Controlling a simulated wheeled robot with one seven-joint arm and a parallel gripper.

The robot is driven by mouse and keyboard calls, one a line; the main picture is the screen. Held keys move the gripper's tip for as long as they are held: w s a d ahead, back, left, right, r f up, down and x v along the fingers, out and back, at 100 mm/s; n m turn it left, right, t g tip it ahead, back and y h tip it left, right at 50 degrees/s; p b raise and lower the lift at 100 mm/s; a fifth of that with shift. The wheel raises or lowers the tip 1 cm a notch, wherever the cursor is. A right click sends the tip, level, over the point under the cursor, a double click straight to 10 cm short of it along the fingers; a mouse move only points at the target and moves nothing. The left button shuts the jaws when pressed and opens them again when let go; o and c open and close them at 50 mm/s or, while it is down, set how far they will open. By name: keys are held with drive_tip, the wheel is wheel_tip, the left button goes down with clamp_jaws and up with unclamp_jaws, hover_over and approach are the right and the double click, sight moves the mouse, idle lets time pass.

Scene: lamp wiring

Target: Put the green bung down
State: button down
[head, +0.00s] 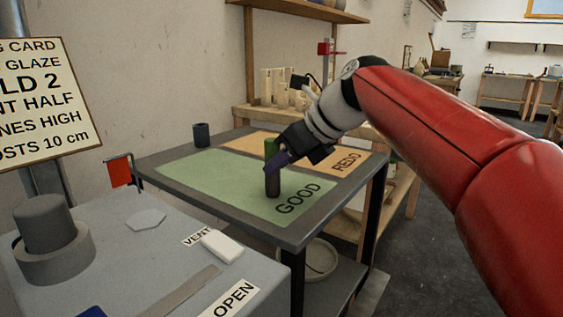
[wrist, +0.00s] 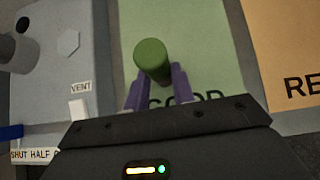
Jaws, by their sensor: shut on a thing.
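The GOOD lettering is partly hidden there by the fingers.
The orange REDO area (head: 345,163) lies beside the green one. A dark cup (head: 201,134) stands at the table's back left corner. A grey bench (head: 110,250) with a white switch (head: 222,246) and a dark knob (head: 45,225) is in front left. Most of the green area is clear.

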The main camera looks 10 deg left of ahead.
drive_tip(key=c, duration=1.2)
unclamp_jaws()
drive_tip(key=shift+o, duration=0.2)
drive_tip(key=p+v, duration=0.2)
drive_tip(key=v, duration=1)
drive_tip(key=s+d+f+n+h, duration=0.2)
drive_tip(key=s+d+f+n, duration=0.4)
drive_tip(key=f, duration=0.3)
drive_tip(key=s+d+f+n+t+h, duration=0.1)
drive_tip(key=s+d+f+n+h, duration=0.2)
drive_tip(key=s+d+f+n, duration=0.3)
drive_tip(key=s+d+f+n+t+h, duration=0.1)
drive_tip(key=s+d+f+n+h, duration=0.2)
drive_tip(key=f, duration=1.1)
drive_tip(key=s+d+n, duration=0.3)
drive_tip(key=d+n, duration=0.2)
drive_tip(key=n, duration=0.2)
drive_tip(key=shift+d, duration=0.25)
drive_tip(key=shift+p, duration=0.35)
